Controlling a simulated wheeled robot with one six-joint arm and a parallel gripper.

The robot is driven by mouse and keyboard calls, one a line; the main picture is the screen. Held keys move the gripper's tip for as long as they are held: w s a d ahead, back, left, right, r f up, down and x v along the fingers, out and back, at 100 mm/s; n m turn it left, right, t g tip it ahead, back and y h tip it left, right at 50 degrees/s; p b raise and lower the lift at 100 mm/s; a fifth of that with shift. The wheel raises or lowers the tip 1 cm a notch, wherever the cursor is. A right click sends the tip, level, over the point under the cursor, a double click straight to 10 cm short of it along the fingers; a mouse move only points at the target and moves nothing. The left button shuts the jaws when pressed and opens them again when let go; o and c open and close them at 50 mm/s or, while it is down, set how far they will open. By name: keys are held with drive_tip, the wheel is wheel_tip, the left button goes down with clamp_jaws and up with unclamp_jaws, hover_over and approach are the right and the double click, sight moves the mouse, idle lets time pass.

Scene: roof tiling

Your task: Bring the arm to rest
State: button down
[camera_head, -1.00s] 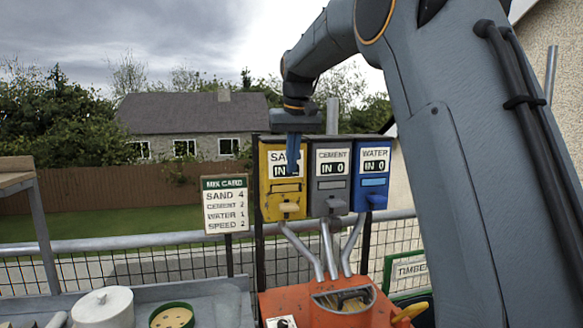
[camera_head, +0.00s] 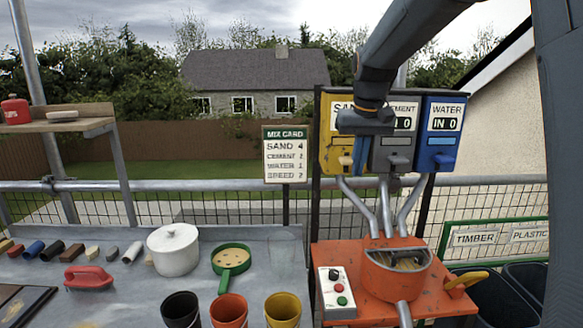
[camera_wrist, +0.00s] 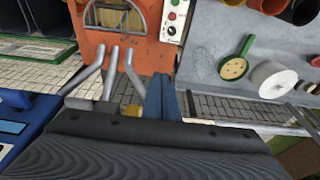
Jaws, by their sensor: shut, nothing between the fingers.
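My gripper (camera_head: 361,158) hangs from my arm in front of the yellow sand dispenser (camera_head: 331,160) and the grey cement dispenser (camera_head: 391,152), hiding part of both. Its blue fingers point down and are shut with nothing between them. The fingers also show in the wrist view (camera_wrist: 164,98), where they are close together and empty. The blue water dispenser (camera_head: 436,150) stands to the right of my gripper. I cannot tell how much gap lies between my gripper and the dispensers.
An orange mixer (camera_head: 345,252) stands below the dispenser pipes. A grey bench (camera_head: 120,295) on the left holds a white pot (camera_head: 173,250), a green sieve (camera_head: 231,258), cups and several small blocks. A mix card (camera_head: 286,155) stands left of the dispensers. A railing (camera_head: 220,186) runs behind.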

drive_tip(key=s+f+g+b, duration=0.1)
drive_tip(key=s+f+b, duration=0.1)
drive_tip(key=s+f, duration=2.2)
drive_tip(key=s, duration=0.2)
drive_tip(key=shift+s+a+b, duration=0.2)
drive_tip(key=shift+s+b, duration=0.15)
drive_tip(key=shift+s, duration=0.05)
